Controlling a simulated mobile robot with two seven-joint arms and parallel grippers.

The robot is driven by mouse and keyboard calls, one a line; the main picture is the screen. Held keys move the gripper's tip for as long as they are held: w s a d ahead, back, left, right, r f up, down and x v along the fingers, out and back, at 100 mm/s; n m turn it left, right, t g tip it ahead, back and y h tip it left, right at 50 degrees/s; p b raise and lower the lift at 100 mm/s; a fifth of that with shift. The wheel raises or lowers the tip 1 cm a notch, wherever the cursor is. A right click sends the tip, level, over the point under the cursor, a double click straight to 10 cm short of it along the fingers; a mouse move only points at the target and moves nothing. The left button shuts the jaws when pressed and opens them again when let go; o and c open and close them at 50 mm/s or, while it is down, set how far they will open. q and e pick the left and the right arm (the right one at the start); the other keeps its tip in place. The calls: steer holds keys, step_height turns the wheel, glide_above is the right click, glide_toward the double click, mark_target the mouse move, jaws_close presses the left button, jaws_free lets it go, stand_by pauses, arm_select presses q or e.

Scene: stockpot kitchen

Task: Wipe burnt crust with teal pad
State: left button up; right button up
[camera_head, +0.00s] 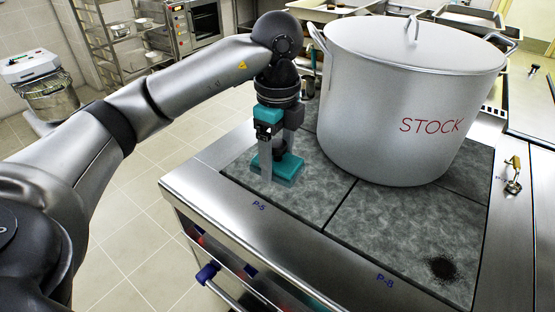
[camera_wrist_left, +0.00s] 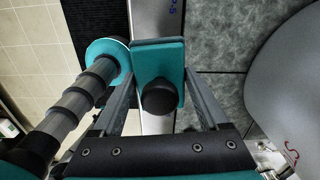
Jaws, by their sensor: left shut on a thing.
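The teal pad (camera_head: 290,166) is at the left part of the stove top, near the P-5 mark. I cannot tell whether it rests on the surface or hangs just above it. My left gripper (camera_head: 274,158) reaches down from above and is shut on the pad. In the left wrist view the pad (camera_wrist_left: 145,62) and its round black knob (camera_wrist_left: 158,97) sit between the two fingers. The burnt crust (camera_head: 443,268) is a dark, speckled patch near the P-8 mark, front right, well apart from the pad. My right gripper is not in view.
A large lidded stockpot (camera_head: 365,115) marked STOCK stands on the back plates, right of my left gripper. The grey front plates (camera_head: 355,235) between pad and crust are clear. The steel front edge (camera_head: 235,235) carries a rail below. A small metal-and-yellow item (camera_head: 514,175) lies right.

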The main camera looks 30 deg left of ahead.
arm_select(q)
steer(key=o, duration=0.9)
steer(key=c, duration=0.6)
